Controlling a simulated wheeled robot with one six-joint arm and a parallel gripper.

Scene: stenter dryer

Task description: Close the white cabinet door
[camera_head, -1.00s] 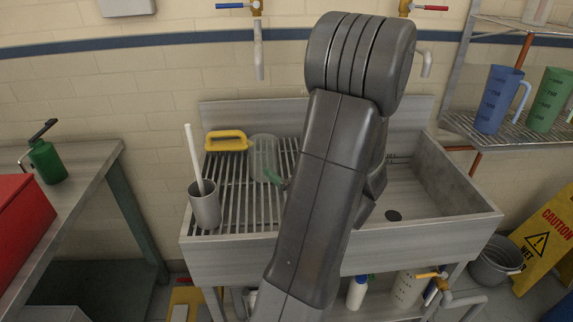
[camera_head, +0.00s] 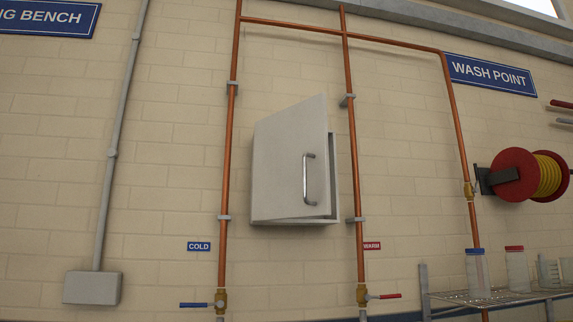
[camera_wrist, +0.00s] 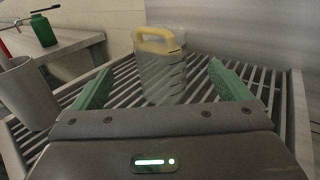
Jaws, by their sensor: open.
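The white cabinet hangs on the tiled wall in the head view, its body (camera_head: 334,165) showing as a strip behind the door. The white cabinet door (camera_head: 283,165) stands ajar, hinged at its left, with its right edge swung out from the body. A curved metal handle (camera_head: 309,179) is on the door's right side. My gripper (camera_wrist: 160,84) shows only in the wrist view, low over the sink's slatted drainer and away from the cabinet. Its green fingers are wide apart, with nothing held between them. The inside of the cabinet is hidden.
Copper pipes (camera_head: 229,150) (camera_head: 352,150) run up both sides of the cabinet. A red hose reel (camera_head: 515,175) is at the right. In the wrist view, a clear jug (camera_wrist: 162,75) stands just beyond my fingers, with a grey cup (camera_wrist: 27,95) at the left.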

